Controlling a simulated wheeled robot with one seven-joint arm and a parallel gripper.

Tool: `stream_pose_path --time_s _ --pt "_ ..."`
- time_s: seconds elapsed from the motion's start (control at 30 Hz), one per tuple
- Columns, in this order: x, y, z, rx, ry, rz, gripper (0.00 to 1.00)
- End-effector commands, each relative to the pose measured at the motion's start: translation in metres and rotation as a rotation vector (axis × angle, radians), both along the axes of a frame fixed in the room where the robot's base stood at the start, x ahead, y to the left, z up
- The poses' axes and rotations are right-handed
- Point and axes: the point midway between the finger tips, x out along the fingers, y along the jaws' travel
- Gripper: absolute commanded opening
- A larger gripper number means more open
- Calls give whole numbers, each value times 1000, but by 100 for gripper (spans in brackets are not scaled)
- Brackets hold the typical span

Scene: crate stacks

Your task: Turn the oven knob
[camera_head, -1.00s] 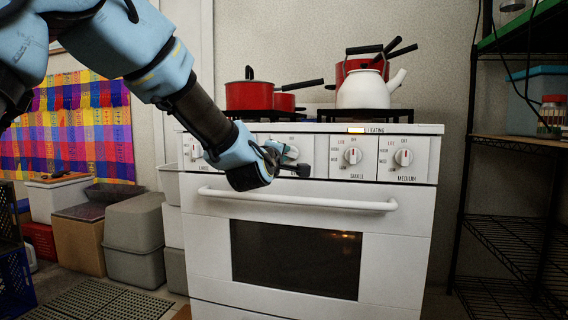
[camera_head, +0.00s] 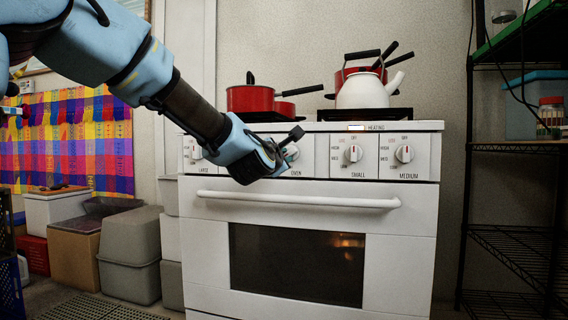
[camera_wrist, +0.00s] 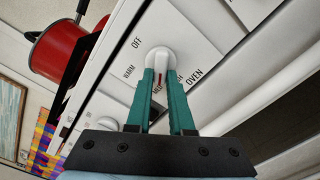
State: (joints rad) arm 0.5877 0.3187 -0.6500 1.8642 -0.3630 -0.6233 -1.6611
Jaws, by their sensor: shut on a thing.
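The white oven knob (camera_wrist: 158,58) sits on the stove's front panel, beside the printed word OVEN. It also shows in the head view (camera_head: 291,153), partly hidden by my gripper. My gripper (camera_wrist: 166,75) has its two teal fingers closed on either side of the knob. The knob's red mark shows between the fingers and faces the partly hidden MED lettering. OFF and WARM are readable to the left in the wrist view. The white stove (camera_head: 205,235) stands straight ahead with its oven door shut.
A long white door handle (camera_head: 300,200) runs below the knobs. Two more knobs sit to the right. A red pot (camera_head: 250,99) and a white kettle (camera_head: 362,92) stand on the burners. Grey bins (camera_head: 130,245) stand left; a black wire rack (camera_head: 505,238) stands right.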

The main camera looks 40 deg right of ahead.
Motion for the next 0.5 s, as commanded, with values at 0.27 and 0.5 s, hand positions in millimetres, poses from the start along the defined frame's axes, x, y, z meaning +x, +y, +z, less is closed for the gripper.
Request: stream_pose_path --time_s 0.27,0.5 --pt "0 0 -3 -48 81 1 0" --pt "0 0 -2 -60 98 0 0"
